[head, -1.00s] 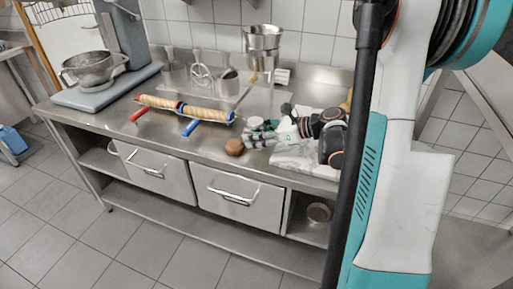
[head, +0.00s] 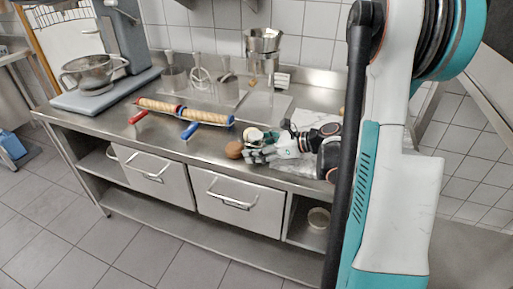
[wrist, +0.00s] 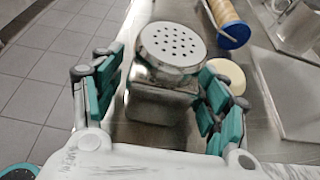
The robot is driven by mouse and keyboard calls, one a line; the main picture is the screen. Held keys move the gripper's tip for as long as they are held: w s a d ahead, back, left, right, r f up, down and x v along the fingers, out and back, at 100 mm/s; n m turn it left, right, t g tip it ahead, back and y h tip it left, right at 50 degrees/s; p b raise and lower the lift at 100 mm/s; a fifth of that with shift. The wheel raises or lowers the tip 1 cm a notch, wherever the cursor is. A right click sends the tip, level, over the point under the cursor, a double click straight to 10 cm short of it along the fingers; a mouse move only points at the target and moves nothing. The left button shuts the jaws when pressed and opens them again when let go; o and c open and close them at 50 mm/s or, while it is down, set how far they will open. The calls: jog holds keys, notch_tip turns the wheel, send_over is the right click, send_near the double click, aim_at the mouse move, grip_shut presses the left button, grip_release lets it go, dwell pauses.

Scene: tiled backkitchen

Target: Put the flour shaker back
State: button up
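The flour shaker is a shiny metal container with a pale, round, perforated top (wrist: 172,46). In the wrist view it stands between the fingers of my gripper (wrist: 160,88). The teal pads flank it on both sides, with a narrow gap on the left; I cannot tell whether the right pads touch it. In the head view my gripper (head: 262,150) is low over the front right of the steel counter, and its fingers and palm largely hide the shaker.
A cream round thing (wrist: 226,75) lies close beside the right finger. Rolling pins (head: 185,112) with red and blue handles lie further left. Metal containers (head: 262,42) stand along the back wall.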

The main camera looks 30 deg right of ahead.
jog(key=shift+s+d+r, duration=0.1)
jog(key=shift+d+r, duration=0.05)
jog(key=shift+r, duration=0.05)
jog(key=p+v, duration=0.3)
jog(key=v, duration=0.8)
jog(key=shift+s+d+r+p, duration=0.15)
jog(key=shift+s+p, duration=0.05)
jog(key=shift+p, duration=0.1)
